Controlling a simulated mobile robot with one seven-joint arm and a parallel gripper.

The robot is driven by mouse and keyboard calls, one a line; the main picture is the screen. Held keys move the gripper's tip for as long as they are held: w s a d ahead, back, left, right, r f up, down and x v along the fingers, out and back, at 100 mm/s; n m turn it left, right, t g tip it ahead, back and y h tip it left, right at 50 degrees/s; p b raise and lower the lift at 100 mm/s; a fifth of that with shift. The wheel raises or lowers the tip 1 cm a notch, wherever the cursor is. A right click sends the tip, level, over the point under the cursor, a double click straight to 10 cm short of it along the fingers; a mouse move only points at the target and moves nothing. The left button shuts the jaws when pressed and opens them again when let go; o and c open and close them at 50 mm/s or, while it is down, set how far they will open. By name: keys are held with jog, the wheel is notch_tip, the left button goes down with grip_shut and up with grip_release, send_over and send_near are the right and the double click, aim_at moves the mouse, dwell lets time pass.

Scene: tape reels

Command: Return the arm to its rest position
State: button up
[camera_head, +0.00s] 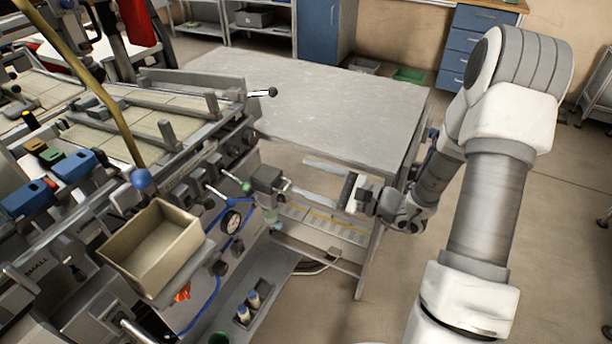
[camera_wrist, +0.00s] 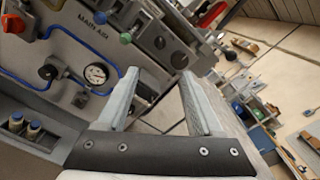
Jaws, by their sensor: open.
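My gripper (camera_head: 299,176) is at the end of my white and grey arm, in front of the grey table's near side in the head view. Its two long pale fingers point left toward the machine's front panel and stand apart. In the wrist view my gripper (camera_wrist: 159,76) shows the same wide gap, with nothing held between the fingers. My arm reaches down from the right side of the head view, with its elbow raised high.
The machine panel with a gauge (camera_head: 231,222) and knobs is left of my gripper. An empty tan bin (camera_head: 150,262) sits at the machine's front. The grey table (camera_head: 330,105) has a bare top. Open floor (camera_head: 545,215) lies to the right. Blue drawers (camera_head: 470,42) stand behind.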

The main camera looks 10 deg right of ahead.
jog(key=s+a+r+n+g, duration=0.6)
jog(key=s+a+n+g, duration=0.2)
jog(key=s+g, duration=0.15)
jog(key=s+d+r+n+g+h, duration=0.1)
jog(key=s+d+r+n+h, duration=0.1)
jog(key=s+n+h, duration=0.6)
jog(key=s+d+r+n+t+h, duration=0.3)
jog(key=s+d+r+t+h, duration=0.3)
jog(key=d, duration=0.3)
notch_tip(320, 180, up, 14)
jog(key=w+p, duration=0.1)
jog(key=p, duration=1.2)
jog(key=shift+a+m+g, duration=0.25)
jog(key=shift+m+g, duration=0.05)
jog(key=shift+g, duration=0.15)
jog(key=shift+w, duration=0.1)
